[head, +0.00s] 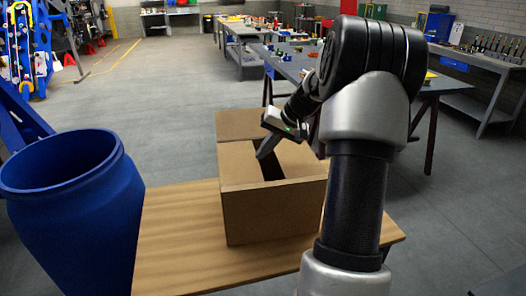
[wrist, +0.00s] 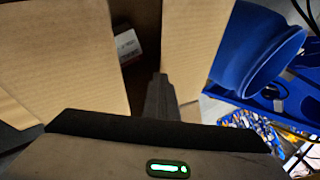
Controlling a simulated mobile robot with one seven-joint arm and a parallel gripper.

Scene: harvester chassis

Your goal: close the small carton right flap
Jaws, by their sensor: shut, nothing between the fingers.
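The small carton (head: 270,215) is a brown cardboard box on a wooden table. In the head view its left flap (head: 236,165) lies inward over the top, and its far flap (head: 240,124) extends outward. The right flap (head: 301,160) also slants over the opening, partly hidden by my arm. A dark gap stays between the two. My gripper (head: 262,154) is shut and empty, its tip at this gap. In the wrist view the fingers (wrist: 158,82) point at the gap between two cardboard panels; I cannot tell whether they touch one. A white-labelled item (wrist: 127,44) shows inside.
A blue barrel (head: 62,165) stands left of the wooden table (head: 180,230); it also shows in the wrist view (wrist: 258,50). Workbenches (head: 300,62) with small parts stand behind. The table's left part is clear.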

